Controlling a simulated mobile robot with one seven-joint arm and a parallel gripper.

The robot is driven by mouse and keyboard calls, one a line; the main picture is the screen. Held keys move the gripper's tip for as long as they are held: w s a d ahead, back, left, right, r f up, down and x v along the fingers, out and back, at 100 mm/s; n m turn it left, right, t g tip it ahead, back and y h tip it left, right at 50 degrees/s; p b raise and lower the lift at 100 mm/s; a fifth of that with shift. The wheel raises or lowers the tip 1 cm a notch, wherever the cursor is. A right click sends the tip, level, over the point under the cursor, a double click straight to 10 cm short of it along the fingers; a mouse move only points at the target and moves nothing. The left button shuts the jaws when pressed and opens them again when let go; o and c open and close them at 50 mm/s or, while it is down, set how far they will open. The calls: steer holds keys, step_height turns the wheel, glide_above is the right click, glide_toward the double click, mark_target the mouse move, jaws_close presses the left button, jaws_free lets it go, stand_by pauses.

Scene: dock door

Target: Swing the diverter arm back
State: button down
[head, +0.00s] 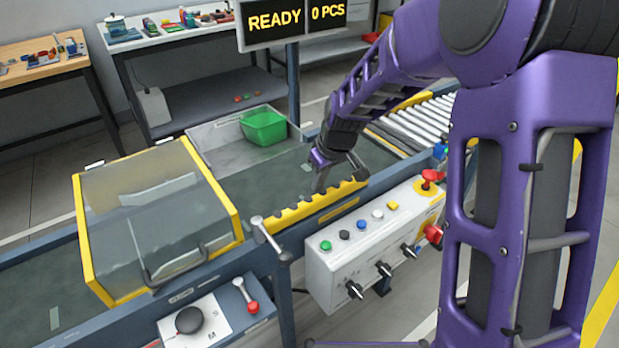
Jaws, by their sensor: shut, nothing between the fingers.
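The diverter arm (290,219) looks to be the yellow bar with dark rollers along the near side of the conveyor belt (262,174). It lies roughly along the belt's near edge, running up to the right.
A yellow-framed clear guard (160,215) covers the belt at left. A green bin (263,126) stands in a side chute behind it. A control box (375,240) with buttons and knobs is in front, and a lever (268,238) stands left of it. A sign (290,22) stands behind.

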steer(key=shift+s+d+m, duration=0.3)
steer(key=shift+s, duration=0.05)
steer(key=shift+s+f, duration=0.1)
steer(key=shift+f, duration=0.05)
stand_by(0.3)
